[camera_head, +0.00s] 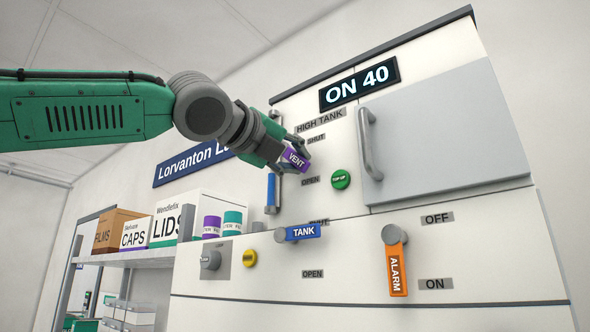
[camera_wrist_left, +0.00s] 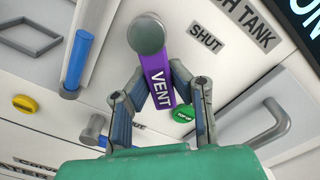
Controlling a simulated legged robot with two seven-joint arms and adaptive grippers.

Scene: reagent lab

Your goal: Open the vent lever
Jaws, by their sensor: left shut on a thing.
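The purple vent lever (camera_head: 295,159) sits on the upper white panel of the machine, between a SHUT label (camera_head: 316,139) above and an OPEN label (camera_head: 310,181) below. In the head view it slants, its outer end toward the lower right. In the left wrist view the vent lever (camera_wrist_left: 160,75) hangs from its round grey pivot (camera_wrist_left: 146,36). My left gripper (camera_head: 297,160) is shut on the lever, with one finger on each side of it in the left wrist view (camera_wrist_left: 161,95). My right gripper is not in view.
A green TOP-UP button (camera_head: 340,179), a grey door handle (camera_head: 369,145) and a blue-gripped handle (camera_head: 271,191) are close by. Boxes stand on a shelf (camera_head: 135,254) at left.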

